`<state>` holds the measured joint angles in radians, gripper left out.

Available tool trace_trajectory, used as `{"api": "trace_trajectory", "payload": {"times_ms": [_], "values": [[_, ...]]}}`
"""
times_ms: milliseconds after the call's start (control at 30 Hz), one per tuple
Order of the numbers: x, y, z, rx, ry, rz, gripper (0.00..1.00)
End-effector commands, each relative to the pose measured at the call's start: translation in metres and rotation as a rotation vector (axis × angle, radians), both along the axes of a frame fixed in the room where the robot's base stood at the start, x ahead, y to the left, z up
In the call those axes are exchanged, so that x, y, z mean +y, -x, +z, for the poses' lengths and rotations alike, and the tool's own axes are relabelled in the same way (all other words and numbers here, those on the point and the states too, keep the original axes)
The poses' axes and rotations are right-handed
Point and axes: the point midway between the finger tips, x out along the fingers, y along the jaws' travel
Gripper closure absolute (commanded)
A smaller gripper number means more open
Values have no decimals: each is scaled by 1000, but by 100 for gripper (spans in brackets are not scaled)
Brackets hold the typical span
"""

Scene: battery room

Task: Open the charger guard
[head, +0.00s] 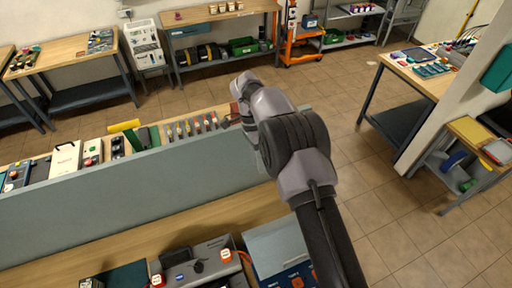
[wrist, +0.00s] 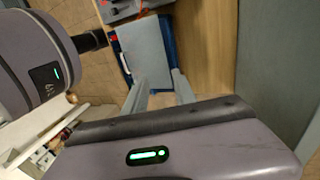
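The charger guard appears to be the flat pale grey-blue panel (head: 275,240) at the bottom of the head view, beside my arm. In the wrist view the panel (wrist: 143,50) lies over a dark blue body (wrist: 169,45). My gripper (wrist: 160,76) has its two pale fingers apart, with nothing seen held between them. The fingertips overlap the panel's near end in the picture; I cannot tell whether they touch it. My arm hides the gripper in the head view.
A grey control box (head: 200,264) with knobs and an orange cable stands left of the panel on the wooden bench. A long grey upright divider (head: 140,182) runs behind, with tools and small devices beyond it. Tiled floor is free at right (head: 365,205).

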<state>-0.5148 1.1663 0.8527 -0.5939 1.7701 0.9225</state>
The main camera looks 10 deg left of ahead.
Motion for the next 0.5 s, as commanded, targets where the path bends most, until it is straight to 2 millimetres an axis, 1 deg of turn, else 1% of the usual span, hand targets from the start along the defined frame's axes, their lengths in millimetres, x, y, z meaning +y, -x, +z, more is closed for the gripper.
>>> {"api": "trace_trajectory", "payload": {"times_ms": [33,200,333,500], "values": [[3,-4,6,-1,0,1,67],[10,-15,13,0,0,2,67],[14,-19,15,-1,-1,1,67],[14,-20,13,0,0,0,67]]}}
